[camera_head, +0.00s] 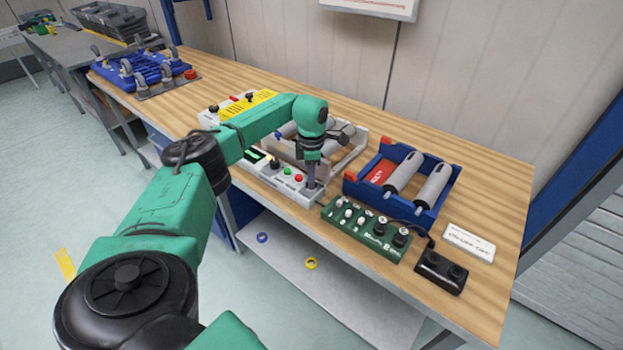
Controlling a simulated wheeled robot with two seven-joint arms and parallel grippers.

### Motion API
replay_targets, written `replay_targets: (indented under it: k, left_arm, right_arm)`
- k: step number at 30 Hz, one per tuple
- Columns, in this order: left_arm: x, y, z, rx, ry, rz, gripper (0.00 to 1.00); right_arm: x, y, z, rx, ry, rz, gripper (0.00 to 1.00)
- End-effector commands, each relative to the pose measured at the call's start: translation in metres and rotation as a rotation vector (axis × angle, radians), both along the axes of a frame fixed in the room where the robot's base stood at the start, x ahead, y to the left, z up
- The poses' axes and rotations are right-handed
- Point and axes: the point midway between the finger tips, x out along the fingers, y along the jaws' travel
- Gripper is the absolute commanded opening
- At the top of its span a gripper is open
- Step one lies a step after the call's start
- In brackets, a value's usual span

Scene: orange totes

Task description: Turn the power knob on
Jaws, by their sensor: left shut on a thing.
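A white control panel (265,177) with a dark display, a black knob (274,162), a green button (288,171) and a red button (298,177) sits at the table's front edge. Which way the knob is turned cannot be seen. My right gripper is not in view.
A blue fixture (140,72) stands far left. The wooden table (490,190) is clear at the back right.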

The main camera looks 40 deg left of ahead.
Motion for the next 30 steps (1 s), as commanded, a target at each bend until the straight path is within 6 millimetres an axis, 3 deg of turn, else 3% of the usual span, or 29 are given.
replay_targets:
  k: [2, 3, 5, 14, 19, 23, 30]
  left_arm:
    - [0.003, 0.001, 0.004, -0.001, -0.013, 0.002, 0.00]
    - [0.003, 0.001, 0.004, -0.001, -0.013, 0.002, 0.21]
    - [0.003, 0.001, 0.004, -0.001, -0.012, 0.002, 0.44]
    - [0.001, 0.000, 0.002, -0.001, -0.005, 0.001, 0.44]
    - [0.002, 0.000, 0.014, -0.001, -0.008, 0.000, 0.44]
    - [0.002, 0.000, 0.042, -0.001, -0.011, 0.001, 0.44]
    - [0.002, 0.000, 0.112, -0.001, -0.012, 0.001, 0.44]
  right_arm:
    - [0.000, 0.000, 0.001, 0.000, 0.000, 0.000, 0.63]
    - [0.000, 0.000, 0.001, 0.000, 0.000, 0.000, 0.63]
    - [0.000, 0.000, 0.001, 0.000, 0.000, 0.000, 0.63]
    - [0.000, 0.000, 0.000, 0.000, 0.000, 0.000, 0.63]
    - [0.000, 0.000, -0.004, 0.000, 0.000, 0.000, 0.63]
    - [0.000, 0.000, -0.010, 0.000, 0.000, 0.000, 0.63]
    - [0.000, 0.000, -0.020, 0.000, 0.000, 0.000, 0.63]
